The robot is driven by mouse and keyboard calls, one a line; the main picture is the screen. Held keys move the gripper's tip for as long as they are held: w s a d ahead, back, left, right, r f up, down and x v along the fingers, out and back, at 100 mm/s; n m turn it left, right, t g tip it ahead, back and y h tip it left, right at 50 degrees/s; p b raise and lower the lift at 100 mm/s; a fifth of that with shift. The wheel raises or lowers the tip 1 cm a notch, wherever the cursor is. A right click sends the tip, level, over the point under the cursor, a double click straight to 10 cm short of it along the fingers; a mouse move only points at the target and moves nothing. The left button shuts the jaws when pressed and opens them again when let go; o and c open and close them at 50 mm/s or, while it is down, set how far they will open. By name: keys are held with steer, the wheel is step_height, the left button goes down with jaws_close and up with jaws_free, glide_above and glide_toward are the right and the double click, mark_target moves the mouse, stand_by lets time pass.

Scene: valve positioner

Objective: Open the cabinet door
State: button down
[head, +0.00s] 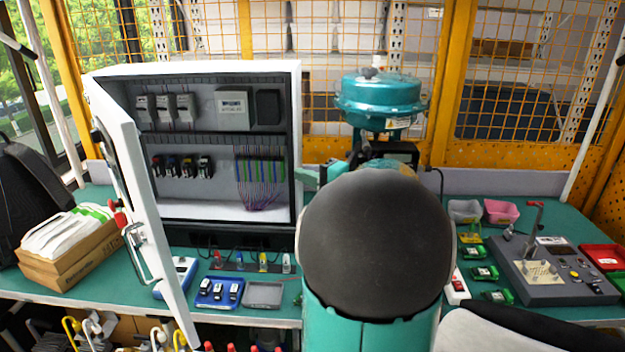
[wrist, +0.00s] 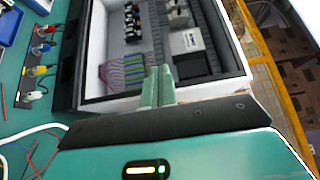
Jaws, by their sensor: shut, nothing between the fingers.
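The white cabinet (head: 297,150) stands on the bench in the head view. Its door (head: 150,225) is swung wide open to the left, with a handle on its outer side. The inside, with breakers, terminals and coloured wires, is exposed. My gripper shows in the wrist view (wrist: 157,86) with its green fingers together and nothing between them. In that view the fingers lie in front of the cabinet (wrist: 95,50) interior, by its side wall. In the head view, my arm hides most of the gripper, right of the cabinet. The fingers are apart from the door.
A teal valve actuator (head: 378,100) stands behind my arm. A cardboard box of papers (head: 68,250) sits left of the door. Blue (head: 218,292) and grey (head: 263,295) trays lie before the cabinet. A control panel (head: 550,270) and pink bin (head: 501,211) are at right.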

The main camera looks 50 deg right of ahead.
steer(key=shift+w+a, duration=0.15)
steer(key=shift+w, duration=2.55)
steer(key=shift+a, duration=0.15)
